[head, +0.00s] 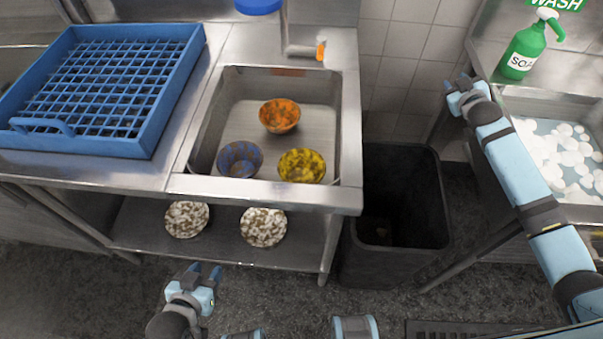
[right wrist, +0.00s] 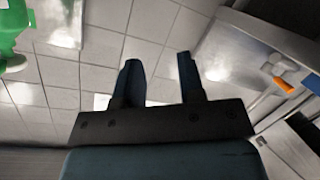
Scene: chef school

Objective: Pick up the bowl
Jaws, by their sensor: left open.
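Three bowls sit apart in the steel sink basin (head: 228,108) in the head view. The orange bowl (head: 280,116) is at the back, the blue patterned bowl (head: 240,159) at the front left, and the yellow bowl (head: 301,166) at the front right. My left gripper (head: 205,272) is open and empty, low in front of the counter and short of the sink. My right gripper (head: 461,84) is off to the right, beyond the bin and near the right-hand counter. In the right wrist view its two fingers (right wrist: 160,80) stand apart with nothing between them.
A blue dish rack (head: 170,107) stands on the counter left of the sink. Two speckled plates (head: 186,219) (head: 263,227) lie on the lower shelf. A black bin (head: 400,255) stands right of the sink. A green soap bottle (head: 525,48) stands by a foamy basin (head: 577,200).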

